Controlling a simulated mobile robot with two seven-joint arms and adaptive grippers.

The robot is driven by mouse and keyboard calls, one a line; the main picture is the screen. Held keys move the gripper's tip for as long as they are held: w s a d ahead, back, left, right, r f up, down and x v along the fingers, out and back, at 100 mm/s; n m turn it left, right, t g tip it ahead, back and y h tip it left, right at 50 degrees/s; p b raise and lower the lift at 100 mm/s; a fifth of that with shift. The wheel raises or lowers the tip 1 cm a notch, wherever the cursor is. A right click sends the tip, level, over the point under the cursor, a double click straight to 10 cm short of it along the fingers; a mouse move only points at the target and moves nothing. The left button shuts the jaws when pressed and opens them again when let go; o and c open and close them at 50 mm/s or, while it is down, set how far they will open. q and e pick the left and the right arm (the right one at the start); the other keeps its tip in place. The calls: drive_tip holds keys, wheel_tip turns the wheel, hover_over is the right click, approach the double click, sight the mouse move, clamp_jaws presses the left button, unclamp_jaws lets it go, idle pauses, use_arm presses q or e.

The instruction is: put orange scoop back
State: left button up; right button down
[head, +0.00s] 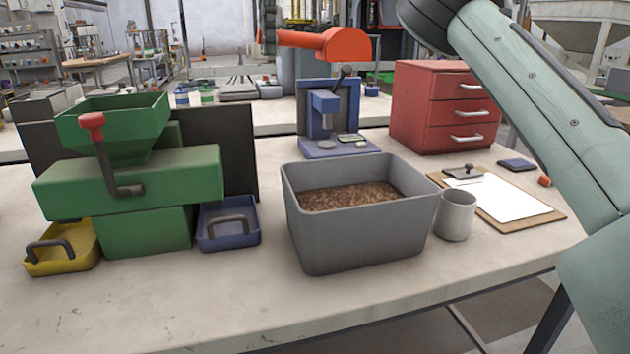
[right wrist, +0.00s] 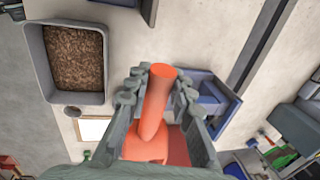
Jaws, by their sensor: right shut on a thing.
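The orange scoop (head: 345,46) is up in the air above the back of the table, over a blue bench machine in the picture. Its narrow handle points left and its wider part is on the right. In the right wrist view, my right gripper (right wrist: 158,88) is shut on the scoop (right wrist: 154,112), with the handle between its fingers. My left gripper is not in view.
A grey bin (head: 345,235) of brown pellets stands at the middle, with a mug (head: 455,215) and clipboard (head: 520,213) to its right. The blue machine (head: 325,105) and red drawers (head: 440,105) stand behind. A green machine (head: 140,185) fills the left. The front edge is clear.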

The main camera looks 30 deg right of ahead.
drive_tip(key=s+b+x, duration=0.1)
drive_tip(key=x, duration=0.6)
drive_tip(key=s+a+b+x, duration=0.1)
drive_tip(key=s+x, duration=0.1)
drive_tip(key=x, duration=0.5)
drive_tip(key=s+f+b+x, duration=0.1)
drive_tip(key=x, duration=0.7)
drive_tip(key=shift+s+a+f, duration=0.1)
drive_tip(key=shift+s+a, duration=0.1)
drive_tip(key=shift+s, duration=0.1)
drive_tip(key=x, duration=0.3)
drive_tip(key=s+x, duration=0.1)
drive_tip(key=x, duration=0.1)
drive_tip(key=shift+w+a, duration=0.1)
drive_tip(key=shift+a, duration=0.1)
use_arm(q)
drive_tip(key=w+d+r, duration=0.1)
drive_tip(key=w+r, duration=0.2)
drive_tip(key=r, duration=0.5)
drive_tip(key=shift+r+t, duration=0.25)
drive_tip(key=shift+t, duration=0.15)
use_arm(e)
drive_tip(key=c, duration=1.8)
unclamp_jaws()
drive_tip(key=shift+f, duration=0.15)
drive_tip(key=o, duration=0.5)
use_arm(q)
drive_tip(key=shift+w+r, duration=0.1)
